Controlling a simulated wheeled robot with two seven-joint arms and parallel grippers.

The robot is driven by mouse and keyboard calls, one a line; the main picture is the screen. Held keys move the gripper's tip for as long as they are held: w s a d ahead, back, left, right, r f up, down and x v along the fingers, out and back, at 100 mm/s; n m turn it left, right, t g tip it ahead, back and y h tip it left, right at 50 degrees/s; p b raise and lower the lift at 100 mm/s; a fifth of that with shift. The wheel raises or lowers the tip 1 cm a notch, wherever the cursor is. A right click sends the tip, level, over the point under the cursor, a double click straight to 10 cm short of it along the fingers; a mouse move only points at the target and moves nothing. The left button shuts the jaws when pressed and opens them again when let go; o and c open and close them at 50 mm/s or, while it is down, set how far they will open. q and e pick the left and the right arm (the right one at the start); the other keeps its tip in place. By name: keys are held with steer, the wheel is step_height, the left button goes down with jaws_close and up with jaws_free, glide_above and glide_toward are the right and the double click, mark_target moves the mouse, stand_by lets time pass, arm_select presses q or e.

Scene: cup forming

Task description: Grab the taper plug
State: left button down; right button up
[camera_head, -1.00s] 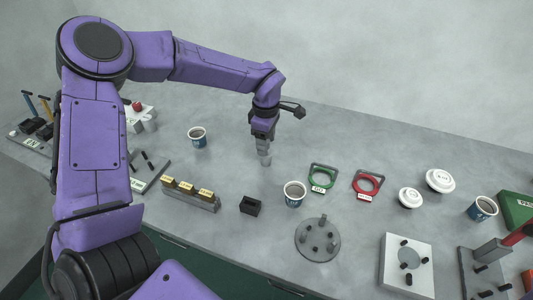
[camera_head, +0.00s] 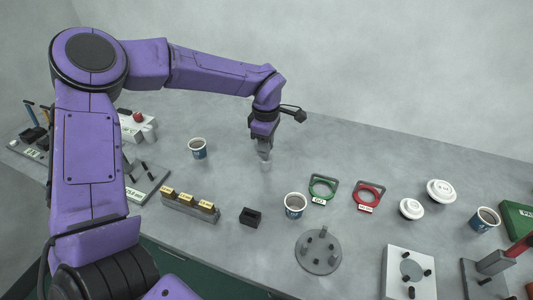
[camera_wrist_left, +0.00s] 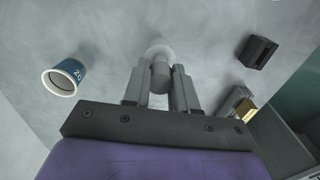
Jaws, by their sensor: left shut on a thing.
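The taper plug (camera_head: 266,166) is a small pale grey round piece under my left gripper, at the middle of the bench in the head view. My left gripper (camera_head: 264,155) points down with its fingers shut on it. In the left wrist view the plug (camera_wrist_left: 160,73) shows as a grey cylinder between the two fingertips (camera_wrist_left: 161,82), with a wider pale disc at its far end. I cannot tell whether it touches the bench. The fingers hide part of it. My right gripper is not in view.
A blue and white cup (camera_head: 198,148) stands left of the plug, another (camera_head: 295,205) nearer the front. A black block (camera_head: 250,217) and a rack with yellow-labelled pieces (camera_head: 190,205) lie in front. Green (camera_head: 322,188) and red (camera_head: 369,195) rings lie right. The bench behind is clear.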

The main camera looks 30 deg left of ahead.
arm_select(q)
steer(key=s+d+r+b, duration=0.2)
steer(key=s+d+r, duration=0.5)
steer(key=d+r, duration=0.3)
steer(key=shift+d+r+b, duration=0.2)
steer(key=shift+d+b, duration=0.2)
steer(key=shift+d, duration=0.75)
